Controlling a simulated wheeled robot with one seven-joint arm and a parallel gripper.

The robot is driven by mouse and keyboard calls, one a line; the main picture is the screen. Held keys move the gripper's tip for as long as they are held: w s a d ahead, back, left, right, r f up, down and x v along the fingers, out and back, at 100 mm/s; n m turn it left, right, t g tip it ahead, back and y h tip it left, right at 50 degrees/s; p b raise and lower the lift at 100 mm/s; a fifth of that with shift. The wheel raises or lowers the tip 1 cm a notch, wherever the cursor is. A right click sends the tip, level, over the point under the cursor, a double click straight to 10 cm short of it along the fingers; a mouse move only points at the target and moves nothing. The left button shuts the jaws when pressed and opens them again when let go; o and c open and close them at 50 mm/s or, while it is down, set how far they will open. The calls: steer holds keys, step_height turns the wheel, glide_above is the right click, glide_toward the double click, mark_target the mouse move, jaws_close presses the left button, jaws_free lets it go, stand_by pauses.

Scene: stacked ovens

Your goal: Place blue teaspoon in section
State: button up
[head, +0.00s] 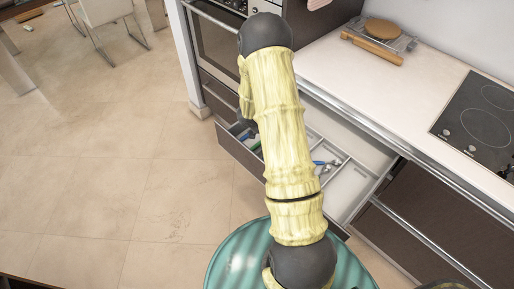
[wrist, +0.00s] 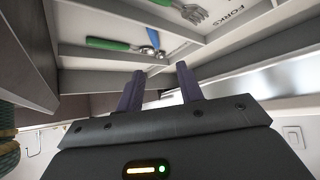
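My gripper (wrist: 160,69) is open in the wrist view, with two purple fingers apart and nothing seen between them. Beyond the fingertips, in a drawer section, lie a green-handled spoon (wrist: 108,44) and a blue-handled utensil (wrist: 153,38), seemingly the blue teaspoon, its metal end near the section's front wall. A fork (wrist: 193,13) lies in the section labelled FORKS. In the head view the open drawer (head: 337,187) is partly hidden by my arm. A blue-handled utensil (head: 327,163) shows right of the arm; I cannot tell whether it is the same one. My gripper is hidden there.
The white counter (head: 345,75) above the drawer holds a board with a rolling pin (head: 372,48). A black cooktop (head: 478,118) is at right. An oven (head: 215,45) stands behind my arm. A round green-striped thing (head: 235,262) is at the bottom.

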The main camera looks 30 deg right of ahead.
steer(key=w+a+r+n+t+y, duration=0.4)
steer(key=w+a+r+n+t, duration=0.6)
steer(key=a+r+n, duration=0.15)
steer(key=s+a+r+n+g+y, duration=0.1)
steer(key=s+a+r+n+y, duration=0.3)
steer(key=s+a+n, duration=0.5)
steer(key=s+a+r+n+g, duration=0.1)
steer(key=s+a+n+g, duration=0.1)
steer(key=s, duration=0.5)
steer(key=shift+s+a+r+n+g, duration=0.3)
steer(key=shift+s+a+r+n, duration=0.1)
steer(key=shift+a+n, duration=0.1)
